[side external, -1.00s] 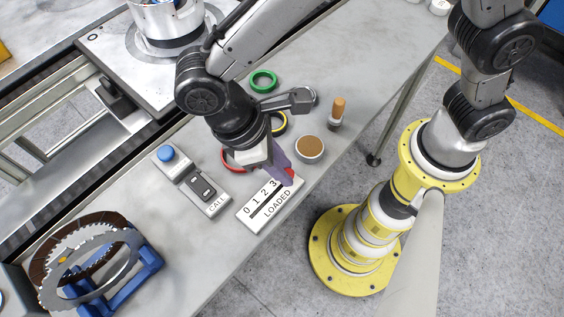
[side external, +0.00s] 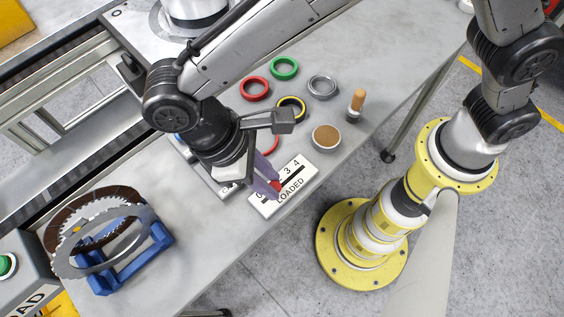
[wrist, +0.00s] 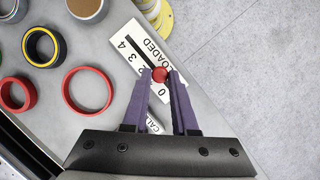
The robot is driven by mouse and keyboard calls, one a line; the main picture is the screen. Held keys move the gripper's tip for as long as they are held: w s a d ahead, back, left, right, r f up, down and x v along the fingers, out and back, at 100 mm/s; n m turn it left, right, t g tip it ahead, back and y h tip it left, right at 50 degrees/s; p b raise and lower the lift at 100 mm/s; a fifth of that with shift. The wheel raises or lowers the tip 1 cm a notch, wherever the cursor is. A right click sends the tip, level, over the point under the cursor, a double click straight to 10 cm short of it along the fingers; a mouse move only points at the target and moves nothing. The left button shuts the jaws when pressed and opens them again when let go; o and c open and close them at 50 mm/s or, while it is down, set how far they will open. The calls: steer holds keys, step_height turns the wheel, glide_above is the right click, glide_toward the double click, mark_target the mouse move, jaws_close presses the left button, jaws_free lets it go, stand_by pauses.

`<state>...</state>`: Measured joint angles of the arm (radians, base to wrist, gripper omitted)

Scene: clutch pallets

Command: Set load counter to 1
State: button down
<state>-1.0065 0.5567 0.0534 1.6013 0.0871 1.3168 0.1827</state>
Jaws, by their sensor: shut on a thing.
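The load counter is a white plate (side external: 268,208) marked LOADED, with a dark slot and numerals 0 to 4. It also shows in the wrist view (wrist: 165,52). Its red slider knob (wrist: 160,75) sits in the part of the slot nearer 0, roughly beside where 1 lies; my left finger hides that numeral. The 3, 4 and 0 show clear of the knob. My gripper (wrist: 160,78) is shut on the knob, with a purple finger on either side. In the side view my gripper (side external: 272,186) covers part of the numerals.
A CALL box (wrist: 153,124) lies beside the counter, partly under my gripper. Red, green (side external: 285,68), yellow-black (side external: 291,107) and grey rings, a brown-topped cup (side external: 326,138) and a wooden-handled tool (side external: 357,105) stand behind. A blue stand (side external: 158,250) with discs is at left.

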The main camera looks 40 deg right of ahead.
steer(key=shift+a+r, duration=0.1)
steer(key=c, duration=0.7)
jaws_free()
steer(key=v, duration=1.3)
steer(key=shift+w+a+r, duration=0.1)
steer(key=shift+w+r, duration=0.05)
steer(key=shift+r, duration=0.2)
